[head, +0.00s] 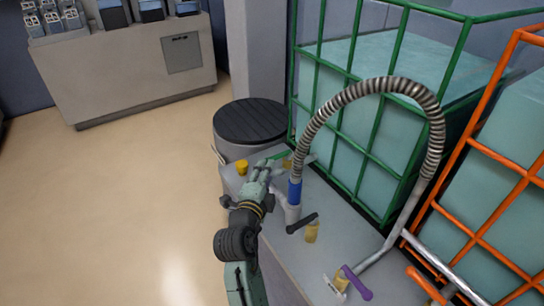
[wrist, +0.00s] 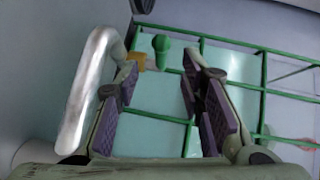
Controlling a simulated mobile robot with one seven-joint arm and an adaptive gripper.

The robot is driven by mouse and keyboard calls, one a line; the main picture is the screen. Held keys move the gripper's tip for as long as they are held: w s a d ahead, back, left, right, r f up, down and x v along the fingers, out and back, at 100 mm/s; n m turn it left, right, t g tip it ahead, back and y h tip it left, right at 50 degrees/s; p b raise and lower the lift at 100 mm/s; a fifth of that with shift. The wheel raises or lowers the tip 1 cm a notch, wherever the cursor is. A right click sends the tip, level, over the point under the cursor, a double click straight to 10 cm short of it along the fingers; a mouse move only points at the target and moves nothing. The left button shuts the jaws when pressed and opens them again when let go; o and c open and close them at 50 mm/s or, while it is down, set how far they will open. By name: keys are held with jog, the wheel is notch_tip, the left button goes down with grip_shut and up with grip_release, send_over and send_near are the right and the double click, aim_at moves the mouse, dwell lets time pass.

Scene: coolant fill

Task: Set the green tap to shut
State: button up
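The green tap has a green handle (head: 281,154) beside a brass body, near the lower left corner of the green-caged tank in the head view. In the wrist view the green handle (wrist: 161,46) points towards the camera, with the brass body just left of it. My gripper (head: 266,166) is just in front of the tap in the head view and partly covers it. In the wrist view my gripper (wrist: 160,98) is open, its purple pads wide apart with nothing between them. The handle shows beyond the pads, and I see no contact.
A ribbed metal hose (head: 368,88) with a blue collar (head: 294,190) rises close right of my gripper. A black-handled tap (head: 302,223), a purple-handled tap (head: 357,283) and an orange cage (head: 487,152) are further right. A yellow knob (head: 241,167) and a black-lidded drum (head: 250,120) stand nearby.

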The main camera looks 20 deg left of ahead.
aim_at(278, 159)
jog(key=w, duration=0.2)
jog(key=w+p, duration=0.1)
jog(key=w, duration=0.2)
jog(key=w+a+f, duration=0.1)
jog(key=w, duration=0.1)
jog(key=shift+w+p, duration=0.35)
jog(key=shift+w, duration=0.05)
grip_shut()
dwell(0.4)
